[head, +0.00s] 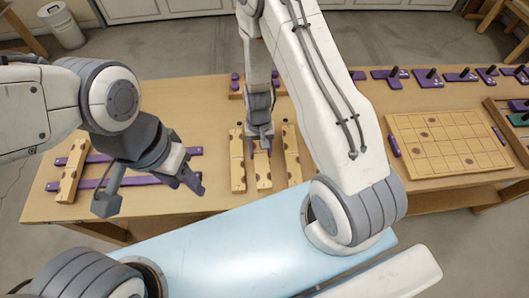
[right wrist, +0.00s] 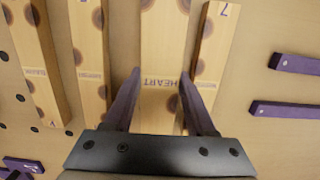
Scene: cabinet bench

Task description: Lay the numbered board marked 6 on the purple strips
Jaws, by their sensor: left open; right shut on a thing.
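My right gripper (head: 260,137) is shut on a wooden board (head: 262,170) with brown spots, in the middle of the table. In the right wrist view this held board (right wrist: 165,45) reads HEART between the fingers; its number is not visible. A board marked 7 (right wrist: 212,50) lies beside it. I cannot make out a 6 anywhere. Two parallel purple strips (head: 125,182) lie on the table at left, with one spotted board (head: 73,171) across their left end. Strip ends (right wrist: 285,108) show in the right wrist view. My left gripper (head: 190,180) is open and empty, near the strips' right end.
A gridded board (head: 447,143) and purple pieces (head: 430,78) are on the right of the table. My right arm hides part of the middle.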

